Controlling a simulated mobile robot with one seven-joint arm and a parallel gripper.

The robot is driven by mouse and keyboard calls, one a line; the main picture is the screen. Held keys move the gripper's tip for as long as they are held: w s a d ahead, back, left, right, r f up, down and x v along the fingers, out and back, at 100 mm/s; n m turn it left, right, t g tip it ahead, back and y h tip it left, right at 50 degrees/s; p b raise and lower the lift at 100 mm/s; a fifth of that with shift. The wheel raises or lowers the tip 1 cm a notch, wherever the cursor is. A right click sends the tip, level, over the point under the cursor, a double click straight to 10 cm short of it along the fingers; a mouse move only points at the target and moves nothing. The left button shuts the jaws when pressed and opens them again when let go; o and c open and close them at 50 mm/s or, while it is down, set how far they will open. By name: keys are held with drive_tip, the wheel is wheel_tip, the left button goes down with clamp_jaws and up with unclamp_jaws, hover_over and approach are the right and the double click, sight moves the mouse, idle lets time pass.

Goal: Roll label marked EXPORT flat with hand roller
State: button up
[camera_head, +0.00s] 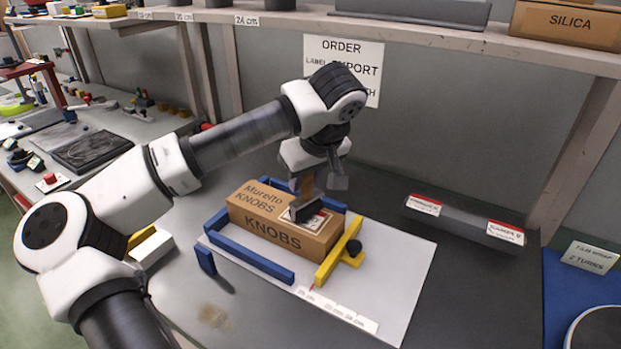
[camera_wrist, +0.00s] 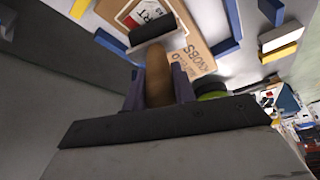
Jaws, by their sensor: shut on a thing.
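A brown cardboard box (camera_head: 265,207) printed "Murelto KNOBS" sits on the white board between blue guides and a yellow stop. A white label with a red border (camera_head: 318,221) lies on its top. In the wrist view, the label (camera_wrist: 151,10) shows the letters "RT"; the rest is covered or out of frame. My gripper (camera_head: 307,183) is shut on the wooden handle (camera_wrist: 158,72) of the hand roller. The black roller (camera_wrist: 152,31) is over the label and covers part of it. I cannot tell whether it is pressing on it.
Blue guides (camera_head: 245,256) flank the box, and a yellow stop (camera_head: 336,254) with a black knob stands at its right end. A white board (camera_head: 398,275) lies underneath. An order sign (camera_head: 364,72) hangs behind, partly hidden by my arm. A grey bar with tags (camera_head: 462,221) lies at right.

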drive_tip(key=shift+w+a, duration=0.1)
drive_tip(key=shift+a, duration=0.1)
drive_tip(key=shift+w+a, duration=0.55)
drive_tip(key=shift+a, duration=0.3)
drive_tip(key=shift+d, duration=0.1)
drive_tip(key=shift+s+d, duration=0.7)
drive_tip(key=shift+d, duration=0.25)
drive_tip(key=shift+s+d+b, duration=0.1)
drive_tip(key=shift+d+b, duration=0.05)
drive_tip(key=shift+b, duration=0.15)
drive_tip(key=shift+s+d, duration=0.5)
drive_tip(key=shift+d, duration=0.35)
drive_tip(key=shift+a, duration=0.15)
drive_tip(key=shift+w+a+f, duration=0.1)
drive_tip(key=shift+w+a, duration=0.55)
drive_tip(key=shift+a, duration=0.25)
